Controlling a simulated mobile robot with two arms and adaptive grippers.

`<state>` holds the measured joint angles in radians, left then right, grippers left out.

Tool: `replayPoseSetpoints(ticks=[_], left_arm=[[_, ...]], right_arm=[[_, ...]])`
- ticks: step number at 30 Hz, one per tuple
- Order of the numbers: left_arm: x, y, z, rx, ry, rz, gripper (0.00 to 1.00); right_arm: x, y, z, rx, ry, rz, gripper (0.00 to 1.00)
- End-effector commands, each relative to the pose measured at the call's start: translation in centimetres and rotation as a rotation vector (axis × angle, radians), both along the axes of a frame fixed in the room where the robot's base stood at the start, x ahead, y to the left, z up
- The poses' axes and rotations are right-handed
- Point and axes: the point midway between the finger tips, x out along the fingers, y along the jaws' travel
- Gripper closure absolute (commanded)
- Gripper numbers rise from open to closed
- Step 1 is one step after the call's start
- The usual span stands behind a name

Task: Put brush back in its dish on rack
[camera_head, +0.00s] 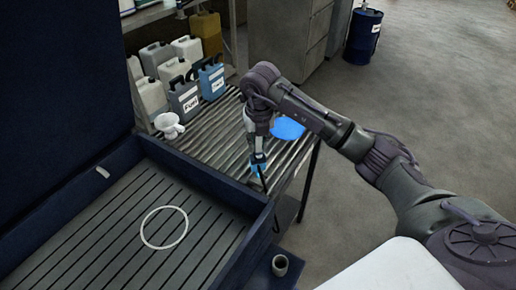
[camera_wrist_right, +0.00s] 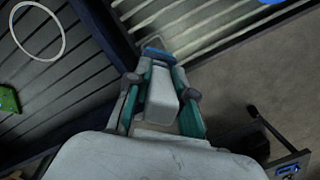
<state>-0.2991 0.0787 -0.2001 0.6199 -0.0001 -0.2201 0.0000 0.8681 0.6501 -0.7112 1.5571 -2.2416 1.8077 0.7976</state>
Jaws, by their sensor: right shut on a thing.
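My right gripper (camera_head: 258,163) is over the slatted metal rack (camera_head: 222,140), near its front right corner and close to the wall of the blue tray. It points down and is shut on the brush. In the right wrist view the teal fingers (camera_wrist_right: 160,62) close around it; only a small blue part of the brush (camera_wrist_right: 156,51) shows between the tips, and the rest is hidden. The blue dish (camera_head: 288,129) lies on the rack's right side, behind and to the right of the gripper, partly hidden by my arm. My left gripper is not in view.
Fuel cans (camera_head: 184,98) and other jugs stand at the back left of the rack. A white funnel-like piece (camera_head: 169,125) sits by the tray. The blue-walled tray (camera_head: 255,236) holds a white ring (camera_head: 164,212). A small cup (camera_head: 280,265) is beside the tray.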

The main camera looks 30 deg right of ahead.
Motion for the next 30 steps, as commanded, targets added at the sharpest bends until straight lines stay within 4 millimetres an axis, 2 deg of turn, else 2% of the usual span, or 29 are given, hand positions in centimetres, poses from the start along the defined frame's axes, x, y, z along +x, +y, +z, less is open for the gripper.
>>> replayPoseSetpoints(ticks=[4,9,29,30], left_arm=[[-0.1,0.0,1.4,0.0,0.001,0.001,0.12],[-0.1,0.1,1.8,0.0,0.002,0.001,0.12],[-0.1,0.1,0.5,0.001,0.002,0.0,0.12],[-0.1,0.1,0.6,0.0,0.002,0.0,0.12]], right_arm=[[-0.2,0.1,-2.0,0.001,0.007,0.001,1.0],[-0.1,0.0,-3.6,0.0,0.003,0.0,1.0],[0.0,0.0,-4.9,0.0,0.0,0.0,1.0],[-0.1,0.0,-4.9,0.0,0.001,0.0,0.76]])
